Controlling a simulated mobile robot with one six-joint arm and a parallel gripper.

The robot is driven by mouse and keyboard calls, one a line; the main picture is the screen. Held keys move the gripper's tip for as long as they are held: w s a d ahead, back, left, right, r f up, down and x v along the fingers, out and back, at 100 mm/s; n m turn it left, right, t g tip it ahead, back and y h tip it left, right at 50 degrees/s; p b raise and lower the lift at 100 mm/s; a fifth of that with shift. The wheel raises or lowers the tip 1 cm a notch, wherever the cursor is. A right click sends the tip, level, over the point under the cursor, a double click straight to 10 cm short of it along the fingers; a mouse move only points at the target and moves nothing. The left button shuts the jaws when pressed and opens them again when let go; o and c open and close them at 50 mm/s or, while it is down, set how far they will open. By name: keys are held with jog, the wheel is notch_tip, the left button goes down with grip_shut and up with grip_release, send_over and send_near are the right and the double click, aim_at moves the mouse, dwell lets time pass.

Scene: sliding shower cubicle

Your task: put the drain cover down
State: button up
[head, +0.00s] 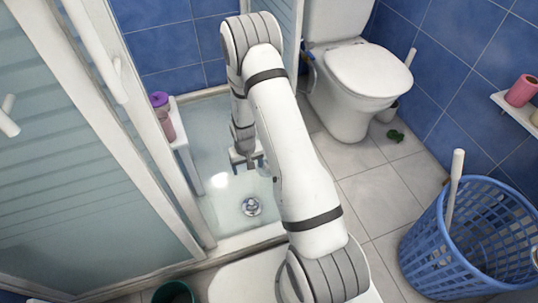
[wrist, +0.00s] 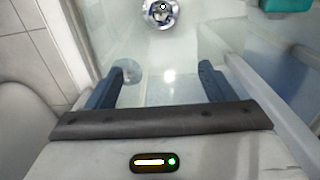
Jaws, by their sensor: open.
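The round metal drain (head: 251,206) is set in the pale shower floor, and the top of the wrist view also shows it (wrist: 160,12). A pale, greyish round disc (wrist: 130,73), possibly the drain cover, shows beside the left finger in the wrist view and is partly hidden by it. In the head view a small pale shape (head: 263,168) shows beside my gripper (head: 246,162). I cannot tell whether the disc touches the floor. My gripper, also in the wrist view (wrist: 163,82), is open over the shower floor, with nothing between its fingers.
A white stool (head: 180,140) with a purple-topped bottle (head: 160,102) stands left of my gripper. A glass door (head: 80,160) and frame line the left side. A toilet (head: 360,80) and blue basket (head: 470,240) stand right. A green bucket (head: 175,293) is at the front.

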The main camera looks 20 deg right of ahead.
jog(key=s+r, duration=0.3)
jog(key=r, duration=0.9)
jog(key=s+r, duration=0.4)
jog(key=r, duration=0.8)
jog(key=s+d+r+t, duration=0.1)
jog(key=s+r, duration=1.1)
jog(key=s, duration=0.4)
jog(key=shift+r, duration=0.2)
